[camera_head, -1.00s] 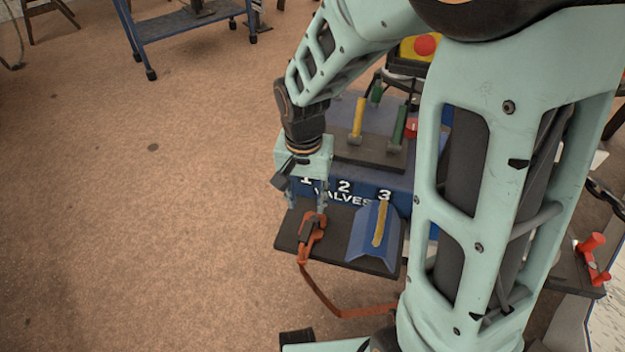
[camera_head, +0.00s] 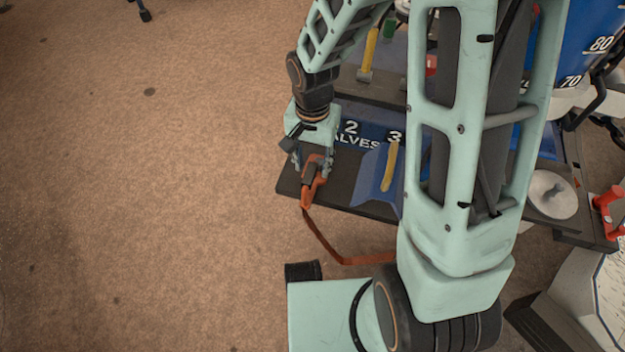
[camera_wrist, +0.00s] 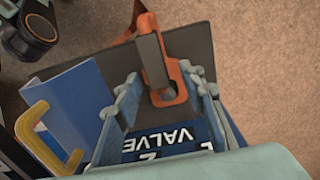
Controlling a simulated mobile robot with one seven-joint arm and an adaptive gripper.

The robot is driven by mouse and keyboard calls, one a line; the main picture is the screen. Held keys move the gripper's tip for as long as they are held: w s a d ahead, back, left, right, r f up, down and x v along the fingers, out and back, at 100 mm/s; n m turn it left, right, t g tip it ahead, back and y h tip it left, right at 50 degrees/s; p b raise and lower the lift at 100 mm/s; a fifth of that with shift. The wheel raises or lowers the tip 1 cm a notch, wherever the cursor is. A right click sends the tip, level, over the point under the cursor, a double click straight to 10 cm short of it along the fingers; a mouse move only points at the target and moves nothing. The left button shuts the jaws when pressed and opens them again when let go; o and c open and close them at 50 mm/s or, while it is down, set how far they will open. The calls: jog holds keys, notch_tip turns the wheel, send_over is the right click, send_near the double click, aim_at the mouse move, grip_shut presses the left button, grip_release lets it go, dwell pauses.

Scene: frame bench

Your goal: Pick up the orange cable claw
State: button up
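The orange cable claw (camera_head: 311,190) lies at the left end of the dark shelf below the VALVES panel. It has a dark grey insert, and an orange strap hangs from it past the shelf's front edge. It also shows in the wrist view (camera_wrist: 185,70). My gripper (camera_head: 313,166) is down at the claw, its two fingers apart. In the wrist view my gripper (camera_wrist: 166,88) has one finger on each side of the claw's head. A gap shows on the left; the right fingertip looks very close, and I cannot tell if it touches.
A blue angled block with a yellow handle (camera_head: 390,166) stands to the right of the claw on the dark shelf (camera_head: 345,197). The blue VALVES panel (camera_head: 362,133) rises behind. Open brown floor (camera_head: 140,200) lies to the left.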

jog(key=shift+f, duration=0.8)
jog(key=shift+r, duration=0.1)
jog(key=shift+c, duration=0.3)
grip_shut()
